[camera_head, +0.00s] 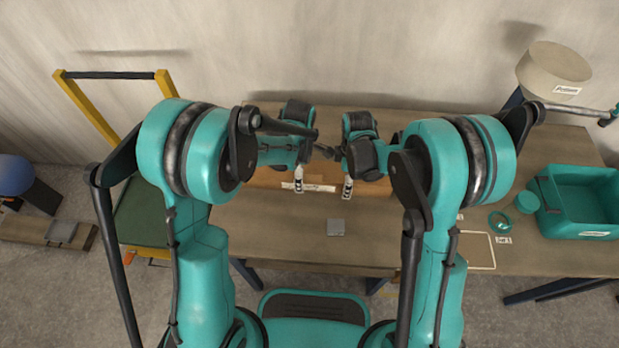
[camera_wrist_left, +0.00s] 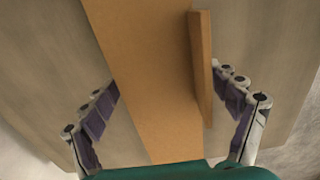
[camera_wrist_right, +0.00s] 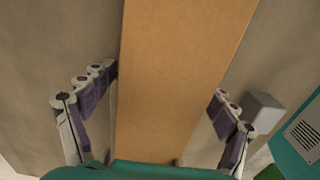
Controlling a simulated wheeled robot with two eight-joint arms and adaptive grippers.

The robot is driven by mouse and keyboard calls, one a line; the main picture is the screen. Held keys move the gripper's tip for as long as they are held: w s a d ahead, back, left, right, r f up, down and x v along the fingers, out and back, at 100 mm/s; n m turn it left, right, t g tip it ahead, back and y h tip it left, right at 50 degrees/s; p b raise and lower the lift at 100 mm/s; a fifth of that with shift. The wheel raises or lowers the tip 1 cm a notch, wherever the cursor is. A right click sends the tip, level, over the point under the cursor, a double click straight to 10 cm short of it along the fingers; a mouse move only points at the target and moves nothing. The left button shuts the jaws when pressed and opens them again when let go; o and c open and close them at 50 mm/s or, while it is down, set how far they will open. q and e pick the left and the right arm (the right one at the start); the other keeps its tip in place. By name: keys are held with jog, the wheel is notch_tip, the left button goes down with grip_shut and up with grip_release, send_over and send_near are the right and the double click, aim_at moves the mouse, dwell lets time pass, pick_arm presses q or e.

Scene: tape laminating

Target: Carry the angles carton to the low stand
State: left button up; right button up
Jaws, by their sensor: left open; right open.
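A long brown carton (camera_head: 262,178) lies on the workbench, with a white label on its front side too small to read. My left gripper (camera_head: 312,165) is open over the carton; the left wrist view shows the carton (camera_wrist_left: 150,80) between its spread fingers, with a raised flap or edge at the right. My right gripper (camera_head: 343,170) is open over the carton to the right; in the right wrist view the carton (camera_wrist_right: 165,80) runs between the apart fingers. I cannot tell whether any finger touches it. A dark green platform (camera_head: 148,212) with a yellow frame stands left of the bench, possibly the low stand.
A teal bin (camera_head: 585,195), a tape ring (camera_head: 500,222) and a beige drum (camera_head: 553,65) are at the right. A low wooden piece (camera_head: 40,231) lies far left. The bench front (camera_head: 290,235) is mostly bare.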

pick_arm(q)
jog(key=shift+f, duration=0.2)
pick_arm(e)
jog(key=shift+f, duration=0.15)
pick_arm(q)
jog(key=c, duration=1.3)
pick_arm(e)
jog(key=c, duration=1.3)
pick_arm(q)
jog(key=shift+r, duration=0.1)
